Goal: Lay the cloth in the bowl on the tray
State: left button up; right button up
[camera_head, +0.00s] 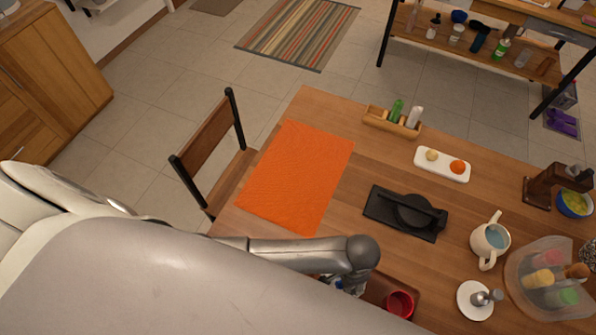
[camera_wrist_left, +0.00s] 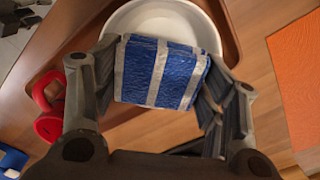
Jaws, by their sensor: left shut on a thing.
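In the left wrist view a blue cloth with white stripes (camera_wrist_left: 160,72) is between the fingers of my left gripper (camera_wrist_left: 163,68), which is shut on it. The cloth is in front of the white bowl (camera_wrist_left: 205,28) and covers much of it; I cannot tell whether they touch. The bowl is on the brown tray (camera_wrist_left: 72,42). In the head view my arm hides the bowl and most of the tray (camera_head: 376,288). My left gripper (camera_head: 343,287) shows only partly there, beside the tray. My right gripper is not in view.
A red mug (camera_head: 400,304) stands on the tray, also in the left wrist view (camera_wrist_left: 50,105). An orange placemat (camera_head: 297,177) lies behind my arm.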

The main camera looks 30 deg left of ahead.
pick_arm(q)
jog(key=shift+f+b, duration=0.3)
jog(key=shift+f, duration=0.3)
dwell(0.4)
jog(key=o, duration=1)
jog(key=shift+r, duration=0.1)
notch_tip(320, 180, up, 12)
jog(key=shift+f, duration=0.1)
